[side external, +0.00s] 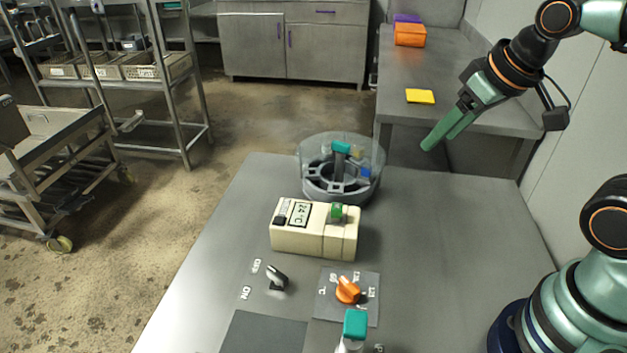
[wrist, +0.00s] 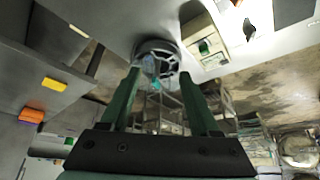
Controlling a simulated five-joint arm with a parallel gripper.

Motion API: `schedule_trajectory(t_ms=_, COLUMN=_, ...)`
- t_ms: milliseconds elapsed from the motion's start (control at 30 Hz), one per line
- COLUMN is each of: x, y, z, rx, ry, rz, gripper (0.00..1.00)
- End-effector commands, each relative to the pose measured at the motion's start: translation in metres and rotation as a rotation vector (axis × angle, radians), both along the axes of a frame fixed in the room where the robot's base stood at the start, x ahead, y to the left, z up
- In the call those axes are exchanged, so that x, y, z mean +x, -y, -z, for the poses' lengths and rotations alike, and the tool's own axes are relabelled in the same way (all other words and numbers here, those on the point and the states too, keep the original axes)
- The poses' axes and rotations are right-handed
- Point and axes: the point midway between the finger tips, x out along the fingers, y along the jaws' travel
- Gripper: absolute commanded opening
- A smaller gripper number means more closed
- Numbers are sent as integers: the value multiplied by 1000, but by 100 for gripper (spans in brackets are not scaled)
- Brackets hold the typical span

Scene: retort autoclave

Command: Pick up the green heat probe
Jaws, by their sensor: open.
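The green heat probe (side external: 337,211) sits in the right end of a cream meter box (side external: 312,241) with a small display on top. Only its green head shows; the rest is hidden in the box. In the wrist view the green head (wrist: 204,46) and the box (wrist: 203,36) are at upper right, beyond my right finger. My gripper (side external: 432,143) is open and empty, high above the table's far right part, well apart from the probe. In the wrist view my gripper (wrist: 160,78) has its two green fingers spread, with the round vessel seen between and past them.
A clear round vessel (side external: 340,170) with a grey rack and a teal-topped piece stands behind the meter box. In front are a black switch (side external: 277,277), an orange knob (side external: 348,290) and a teal-capped item (side external: 355,324). The table (side external: 440,260) is clear at right.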

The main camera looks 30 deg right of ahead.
Motion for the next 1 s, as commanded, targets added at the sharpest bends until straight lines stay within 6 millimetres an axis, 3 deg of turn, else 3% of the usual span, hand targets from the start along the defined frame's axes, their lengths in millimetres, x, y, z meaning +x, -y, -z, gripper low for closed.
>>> schedule_trajectory(t_ms=167, x=6, y=-6, z=-2, rx=-11, ry=-28, rz=-40, gripper=62)
schedule_trajectory(t_ms=467, x=50, y=-45, z=1, rx=-87, ry=-204, rz=-313, gripper=62)
schedule_trajectory(t_ms=733, x=89, y=-94, z=27, rx=-156, ry=-367, rz=-592, gripper=62)
schedule_trajectory(t_ms=1000, x=106, y=-124, z=53, rx=-190, ry=-458, rz=-753, gripper=62)
